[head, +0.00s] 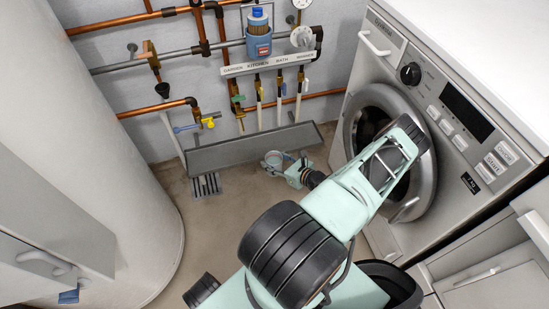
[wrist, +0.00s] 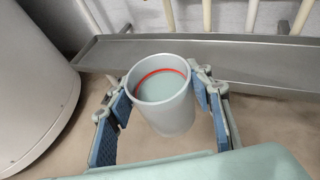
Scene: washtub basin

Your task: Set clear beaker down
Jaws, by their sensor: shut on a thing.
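The clear beaker (wrist: 165,115) is a greyish see-through cup with a red ring inside its rim, seen from above in the wrist view. My gripper (wrist: 162,94) is shut on it, with a blue-padded finger on each side. The beaker looks roughly upright. In the head view the beaker (head: 273,159) is small and pale, at the far end of my arm, and my gripper (head: 284,164) is partly hidden by the wrist. The long grey basin (wrist: 110,52) lies just behind the beaker, and it also shows in the head view (head: 240,150).
Copper pipes, valves and a label strip (head: 275,65) line the wall above the basin. A washing machine (head: 440,110) stands right, and a large white cylinder (head: 110,130) stands left. A dark floor grate (head: 205,185) lies below the basin. Bare floor shows around it.

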